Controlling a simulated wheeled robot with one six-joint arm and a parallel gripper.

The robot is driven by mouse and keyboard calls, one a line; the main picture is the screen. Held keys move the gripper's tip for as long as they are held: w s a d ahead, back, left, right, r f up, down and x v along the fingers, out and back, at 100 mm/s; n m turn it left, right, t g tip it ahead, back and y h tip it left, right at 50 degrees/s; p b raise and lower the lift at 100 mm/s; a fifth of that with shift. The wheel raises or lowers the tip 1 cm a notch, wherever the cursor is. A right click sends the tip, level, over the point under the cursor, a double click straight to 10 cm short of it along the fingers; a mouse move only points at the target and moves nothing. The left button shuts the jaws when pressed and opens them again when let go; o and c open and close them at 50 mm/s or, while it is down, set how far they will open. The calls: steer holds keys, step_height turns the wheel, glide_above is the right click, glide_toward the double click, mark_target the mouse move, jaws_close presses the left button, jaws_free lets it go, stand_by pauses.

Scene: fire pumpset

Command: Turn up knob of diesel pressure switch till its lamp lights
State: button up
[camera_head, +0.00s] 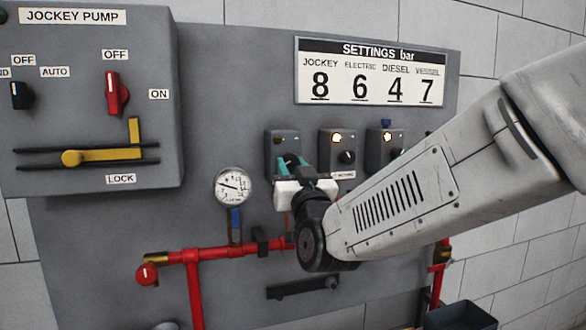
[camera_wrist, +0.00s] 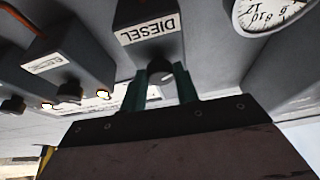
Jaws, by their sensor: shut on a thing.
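The diesel pressure switch is a small grey box (camera_head: 282,139) at the left of the row under the settings sign. In the wrist view its label (camera_wrist: 150,30) reads DIESEL, upside down. Its lamp (camera_head: 277,141) looks dark in the head view. My gripper (camera_head: 291,160) is at the front of this box. In the wrist view its green fingers (camera_wrist: 166,88) stand on both sides of the dark round knob (camera_wrist: 161,72) and are shut on it. The knob's pointer is mostly hidden.
The middle switch box (camera_head: 337,138) and the right one (camera_head: 385,136) show lit lamps. The settings sign (camera_head: 378,72) gives DIESEL 4. A pressure gauge (camera_head: 233,187) hangs left of my gripper. A red pipe (camera_head: 220,254) runs below. The jockey pump panel (camera_head: 80,100) juts out at left.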

steer(key=shift+m, duration=0.5)
steer(key=o, duration=1)
steer(key=shift+v, duration=3.95)
steer(key=shift+a, duration=0.1)
